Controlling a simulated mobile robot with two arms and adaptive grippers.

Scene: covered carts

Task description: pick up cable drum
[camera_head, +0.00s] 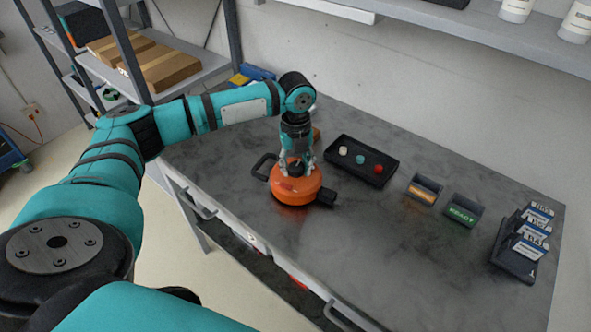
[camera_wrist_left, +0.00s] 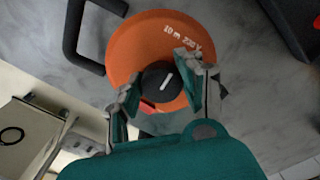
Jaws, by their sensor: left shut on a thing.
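The cable drum (camera_head: 291,189) is an orange round reel with a black handle on its left and a black block on its right. It stands near the front edge of the grey workbench (camera_head: 250,225). My left gripper (camera_head: 297,165) comes down on it from above and is shut on its black centre knob. In the left wrist view the orange drum (camera_wrist_left: 124,45) shows white lettering, and the fingers (camera_wrist_left: 163,88) sit on both sides of the black knob (camera_wrist_left: 160,80). I cannot tell whether the drum's underside touches the bench. My right gripper is not in view.
A black tray (camera_head: 342,174) with several small round pieces lies behind the drum. Two small labelled bins (camera_head: 423,188) and a rack of cards (camera_head: 520,243) stand to the right. A shelf with cardboard boxes (camera_head: 165,68) is at the left. The bench's front right is clear.

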